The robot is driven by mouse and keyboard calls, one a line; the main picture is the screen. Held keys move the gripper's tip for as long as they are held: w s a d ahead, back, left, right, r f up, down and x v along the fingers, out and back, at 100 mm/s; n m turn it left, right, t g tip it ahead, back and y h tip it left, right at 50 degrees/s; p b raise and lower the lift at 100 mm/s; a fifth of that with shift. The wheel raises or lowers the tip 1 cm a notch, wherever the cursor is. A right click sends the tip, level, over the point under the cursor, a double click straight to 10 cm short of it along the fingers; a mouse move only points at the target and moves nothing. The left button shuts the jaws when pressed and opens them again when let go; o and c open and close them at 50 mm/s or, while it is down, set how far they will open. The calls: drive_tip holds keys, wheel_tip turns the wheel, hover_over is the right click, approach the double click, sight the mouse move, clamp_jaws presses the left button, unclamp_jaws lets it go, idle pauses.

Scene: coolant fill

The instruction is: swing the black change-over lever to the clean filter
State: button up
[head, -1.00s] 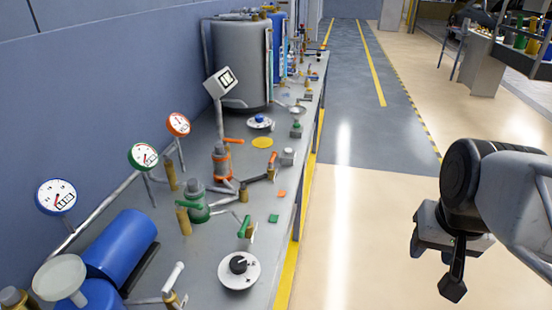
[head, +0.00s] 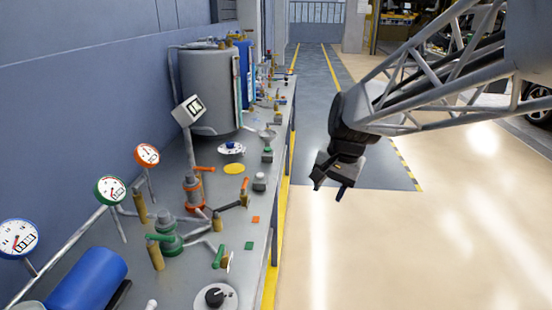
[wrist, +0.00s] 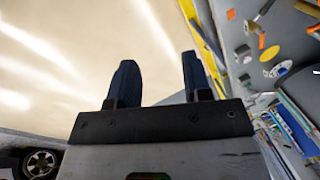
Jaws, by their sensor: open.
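The black change-over lever (head: 230,205) lies low on the grey bench, between the orange filter (head: 193,192) and the green filter (head: 168,238). Its outer end is beside a brass fitting with an orange handle (head: 244,186). Which filter is clean cannot be told. My gripper (head: 330,186) is open and empty, over the floor to the right of the bench and well apart from the lever. In the wrist view, its two dark fingers (wrist: 160,78) stand apart with nothing between them.
Gauges (head: 110,191) on stalks stand along the wall side. A green handle (head: 218,256) and a black-knobbed dial (head: 214,297) are near the bench front. A grey tank (head: 210,90) stands farther back. The floor right of the bench (head: 315,250) is clear.

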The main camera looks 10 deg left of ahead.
drive_tip(key=w+a+f+m+g+y, duration=0.1)
drive_tip(key=w+a+f+m, duration=0.35)
drive_tip(key=w+a, duration=0.8)
drive_tip(key=g+y, duration=0.1)
drive_tip(key=g, duration=0.1)
approach(232, 204)
drive_tip(key=shift+s+a+f+m, duration=0.2)
drive_tip(key=shift+a+f+m, duration=0.2)
drive_tip(key=shift+f+m, duration=0.15)
drive_tip(key=shift+f, duration=0.15)
drive_tip(key=shift+x, duration=3.75)
clamp_jaws()
